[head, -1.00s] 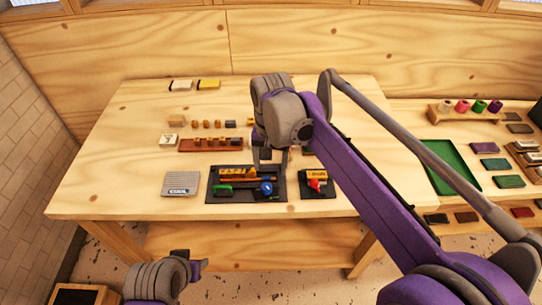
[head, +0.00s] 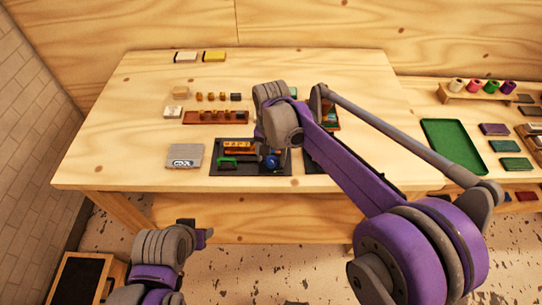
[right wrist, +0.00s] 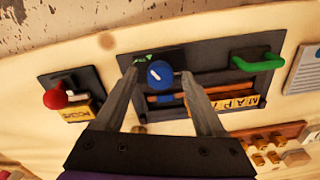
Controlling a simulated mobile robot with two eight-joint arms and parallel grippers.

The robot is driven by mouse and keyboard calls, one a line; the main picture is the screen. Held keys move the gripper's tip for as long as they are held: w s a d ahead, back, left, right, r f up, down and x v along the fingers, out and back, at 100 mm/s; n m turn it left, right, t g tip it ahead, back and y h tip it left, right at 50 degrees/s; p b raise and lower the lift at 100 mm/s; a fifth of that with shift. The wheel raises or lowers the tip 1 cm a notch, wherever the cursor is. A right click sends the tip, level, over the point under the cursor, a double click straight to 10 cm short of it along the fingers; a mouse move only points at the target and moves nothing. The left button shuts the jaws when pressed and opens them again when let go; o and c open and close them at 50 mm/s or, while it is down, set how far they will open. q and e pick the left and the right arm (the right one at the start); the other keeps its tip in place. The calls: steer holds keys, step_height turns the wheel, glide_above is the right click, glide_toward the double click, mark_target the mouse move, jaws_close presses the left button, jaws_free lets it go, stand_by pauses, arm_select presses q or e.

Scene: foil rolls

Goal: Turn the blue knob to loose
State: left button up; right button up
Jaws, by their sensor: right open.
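The blue knob (head: 271,161) stands on the dark panel (head: 225,170) at the front of the table. In the right wrist view the knob (right wrist: 160,74) is round and blue with a white pointer mark. My right gripper (right wrist: 158,82) is open, with one finger on each side of the knob; I cannot tell whether they touch it. In the head view this gripper (head: 271,152) comes down over the panel and hides part of it. My left gripper (head: 205,236) is low at the left, in front of the table, and its jaws are unclear.
The panel also bears a green handle (right wrist: 258,62) and a yellow lettered plate (right wrist: 236,103). A smaller dark panel with a red knob (right wrist: 55,97) lies beside it. A green tray (head: 453,145) lies at the right.

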steer(key=shift+c, duration=0.4)
jaws_close()
